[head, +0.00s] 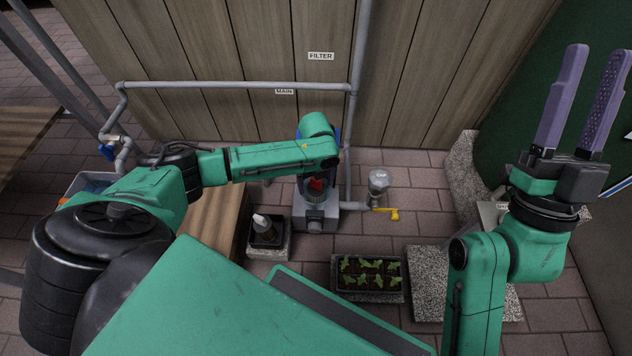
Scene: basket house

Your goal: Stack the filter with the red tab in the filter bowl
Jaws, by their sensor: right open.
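The grey filter bowl (314,222) stands on the paving by the wooden wall, joined to the pipes. A small red patch (316,184), looking like the filter's red tab, shows just above the bowl's opening. The filter body is hidden, so I cannot tell how deep it sits. My left arm reaches in from the left and its wrist bends down over the bowl. The left gripper (303,182) is mostly hidden under that wrist, at the bowl's top beside the red patch. I cannot see its fingertips. My right gripper (594,52) is open and empty, fingers up at far right.
A clear cup (378,180) and a yellow valve handle (386,213) are right of the bowl. A dark tray with a bottle (264,226) stands to its left. A seedling tray (369,296) lies in front. A grey pipe (230,85) runs along the wall.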

